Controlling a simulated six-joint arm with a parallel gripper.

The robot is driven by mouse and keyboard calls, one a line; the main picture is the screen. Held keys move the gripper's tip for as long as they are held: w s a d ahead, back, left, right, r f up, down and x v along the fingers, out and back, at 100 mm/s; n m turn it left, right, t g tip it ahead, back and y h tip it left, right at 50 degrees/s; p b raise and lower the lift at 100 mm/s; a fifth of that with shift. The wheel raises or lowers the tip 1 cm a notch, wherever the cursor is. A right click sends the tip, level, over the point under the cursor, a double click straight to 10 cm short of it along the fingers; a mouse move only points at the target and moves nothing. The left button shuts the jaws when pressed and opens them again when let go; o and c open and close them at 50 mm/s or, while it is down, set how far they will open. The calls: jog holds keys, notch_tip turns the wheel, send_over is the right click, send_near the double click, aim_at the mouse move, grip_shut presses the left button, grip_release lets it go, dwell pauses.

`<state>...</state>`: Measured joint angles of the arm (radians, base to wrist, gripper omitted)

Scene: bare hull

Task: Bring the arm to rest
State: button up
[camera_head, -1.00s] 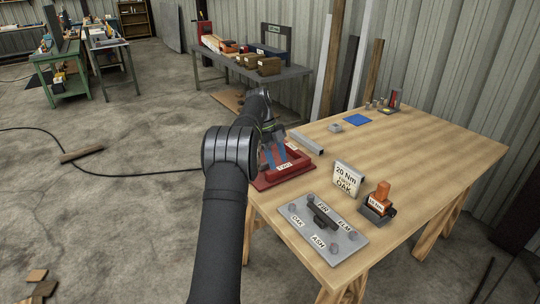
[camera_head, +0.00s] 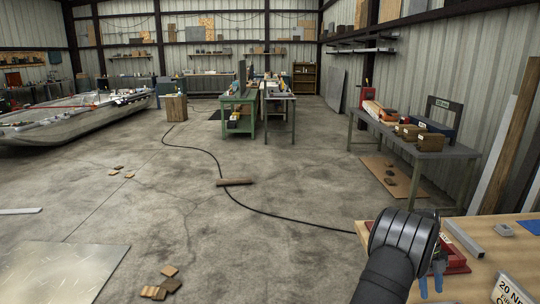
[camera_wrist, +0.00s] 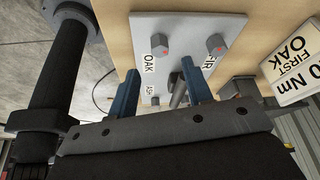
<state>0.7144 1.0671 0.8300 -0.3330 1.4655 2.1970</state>
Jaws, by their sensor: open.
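My gripper (camera_head: 431,284) is at the lower right of the head view, with its two blue fingers pointing down beside the red tray (camera_head: 456,262) at the workbench's left end. In the wrist view my gripper (camera_wrist: 160,88) is open, its blue fingers apart. Beyond them is a grey plate (camera_wrist: 196,24) with hex bolts and labels, OAK and ASH among them. A dark grey bar on the plate (camera_wrist: 178,92) shows between the fingers; I cannot tell how far off it is. Nothing is seen gripped.
The wooden workbench (camera_head: 507,262) carries a grey channel piece (camera_head: 464,238) and a white "20 Nm" sign (camera_head: 512,290). A grey side table (camera_head: 415,140) with boxes stands behind. A black cable and a wooden block (camera_head: 234,182) lie on the open concrete floor.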

jog(key=x, duration=0.5)
jog(key=shift+f, duration=0.2)
jog(key=shift+r, duration=0.1)
